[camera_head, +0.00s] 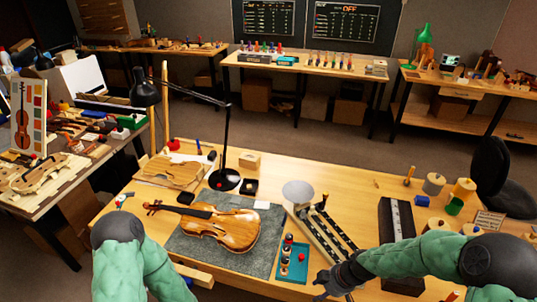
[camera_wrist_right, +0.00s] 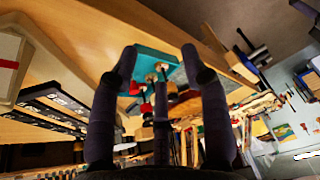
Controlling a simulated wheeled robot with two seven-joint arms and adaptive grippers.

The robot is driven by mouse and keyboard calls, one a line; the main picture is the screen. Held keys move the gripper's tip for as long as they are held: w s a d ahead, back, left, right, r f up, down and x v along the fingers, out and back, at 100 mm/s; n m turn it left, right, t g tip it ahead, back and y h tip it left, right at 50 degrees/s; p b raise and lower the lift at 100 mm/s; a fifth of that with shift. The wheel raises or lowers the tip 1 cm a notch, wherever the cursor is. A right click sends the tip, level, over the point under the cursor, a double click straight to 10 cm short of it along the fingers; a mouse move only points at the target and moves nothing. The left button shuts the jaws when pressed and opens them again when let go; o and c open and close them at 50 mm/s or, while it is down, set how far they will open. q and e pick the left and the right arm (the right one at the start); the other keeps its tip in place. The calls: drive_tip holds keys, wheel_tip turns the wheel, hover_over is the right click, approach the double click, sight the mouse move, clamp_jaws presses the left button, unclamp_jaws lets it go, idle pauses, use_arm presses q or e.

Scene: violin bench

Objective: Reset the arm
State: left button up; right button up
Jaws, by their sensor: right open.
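My right arm (camera_head: 415,258) comes in from the right and reaches across the front of the bench. My right gripper (camera_head: 322,284) is near the front edge, just right of and below the teal tray (camera_head: 284,272). In the right wrist view my right gripper (camera_wrist_right: 155,62) has its fingers spread apart with nothing between them. The teal tray (camera_wrist_right: 150,58) with small red-topped pieces shows beyond the fingertips. My left arm (camera_head: 130,262) is at the lower left, and its gripper is out of view.
A violin (camera_head: 232,228) lies on a grey mat (camera_head: 185,243) left of the tray. A black lamp (camera_head: 225,178) stands behind it. A long dark case (camera_head: 396,222) and several spools, including one wooden spool (camera_head: 433,184), are at the right. Bare bench (camera_head: 345,180) shows behind the tray.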

drive_tip(key=s+a+f+m+b, duration=0.3)
drive_tip(key=s+f+m, duration=0.3)
drive_tip(key=f, duration=0.4)
drive_tip(key=s+a+f+m+g+b, duration=0.1)
drive_tip(key=s+a+f+m+b, duration=0.3)
drive_tip(key=s+f+m, duration=0.3)
wheel_tip(320, 180, down, 4)
drive_tip(key=shift+s+f, duration=0.15)
drive_tip(key=shift+s, duration=0.05)
